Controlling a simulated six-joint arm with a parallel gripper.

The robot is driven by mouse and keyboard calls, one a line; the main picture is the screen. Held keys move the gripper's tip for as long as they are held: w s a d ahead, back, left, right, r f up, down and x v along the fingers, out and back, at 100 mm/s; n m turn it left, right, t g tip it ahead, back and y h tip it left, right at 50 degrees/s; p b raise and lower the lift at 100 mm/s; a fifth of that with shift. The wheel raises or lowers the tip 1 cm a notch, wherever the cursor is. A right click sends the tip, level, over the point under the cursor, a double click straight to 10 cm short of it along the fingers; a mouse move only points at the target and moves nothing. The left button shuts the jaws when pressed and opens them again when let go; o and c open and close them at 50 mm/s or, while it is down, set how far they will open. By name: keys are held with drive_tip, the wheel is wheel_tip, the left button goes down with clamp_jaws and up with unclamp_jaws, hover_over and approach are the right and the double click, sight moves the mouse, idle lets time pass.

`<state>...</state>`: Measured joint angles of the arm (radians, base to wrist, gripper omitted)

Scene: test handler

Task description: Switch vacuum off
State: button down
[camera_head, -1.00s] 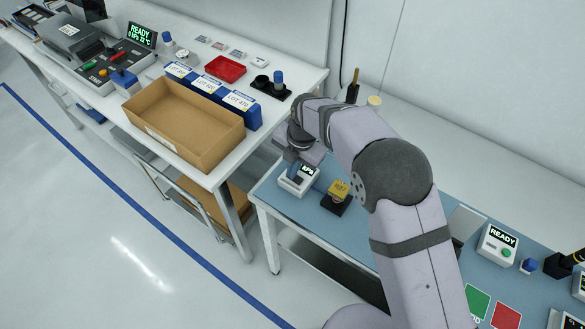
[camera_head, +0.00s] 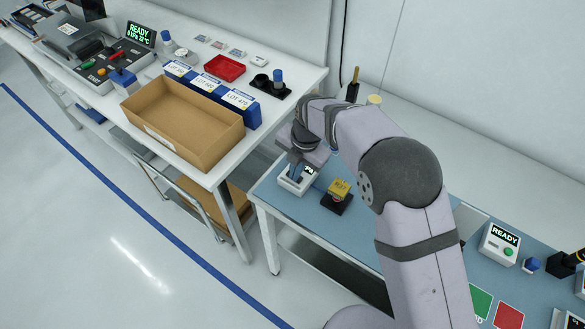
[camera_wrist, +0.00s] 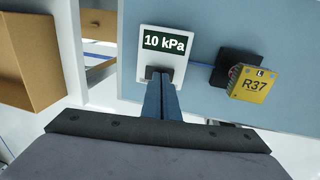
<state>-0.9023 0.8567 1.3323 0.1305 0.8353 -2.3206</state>
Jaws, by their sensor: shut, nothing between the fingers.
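The vacuum unit (camera_head: 289,185) is a small white box at the left end of the blue bench. In the wrist view the vacuum unit (camera_wrist: 146,60) shows "10 kPa" on a dark green display (camera_wrist: 164,43). A dark switch (camera_wrist: 152,71) sits below the display, partly hidden by my fingers. My gripper (camera_wrist: 160,77) is shut and empty, with its blue fingertips at the switch. Whether they touch it is not clear. In the head view my gripper (camera_head: 296,171) points down over the unit.
A yellow block marked R37 (camera_wrist: 253,84) sits on a black holder just right of the unit. A cardboard box (camera_head: 187,125) and blue lot bins (camera_head: 240,107) stand on the white table to the left. A READY box (camera_head: 496,247) is farther right.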

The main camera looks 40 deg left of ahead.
sight(299, 180)
drive_tip(key=shift+d, duration=0.15)
drive_tip(key=r+p, duration=0.1)
drive_tip(key=r, duration=0.2)
drive_tip(key=r+p, duration=0.1)
drive_tip(key=shift+d+r+p, duration=0.15)
drive_tip(key=shift+d+p, duration=0.1)
drive_tip(key=shift+p, duration=0.1)
drive_tip(key=shift+r+b, duration=0.35)
drive_tip(key=shift+b, duration=0.3)
wheel_tip(299, 180, up, 9)
drive_tip(key=d+b, duration=0.1)
drive_tip(key=b, duration=0.1)
drive_tip(key=shift+d+b, duration=0.25)
drive_tip(key=shift+b, duration=0.05)
drive_tip(key=shift+f, duration=0.1)
drive_tip(key=shift+w+a+r+b, duration=0.15)
drive_tip(key=shift+a+b, duration=0.25)
drive_tip(key=shift+b, duration=0.2)
drive_tip(key=shift+w+a+r+b, duration=0.1)
drive_tip(key=shift+a+b, duration=0.3)
drive_tip(key=shift+b, duration=0.15)
drive_tip(key=shift+f, duration=0.15)
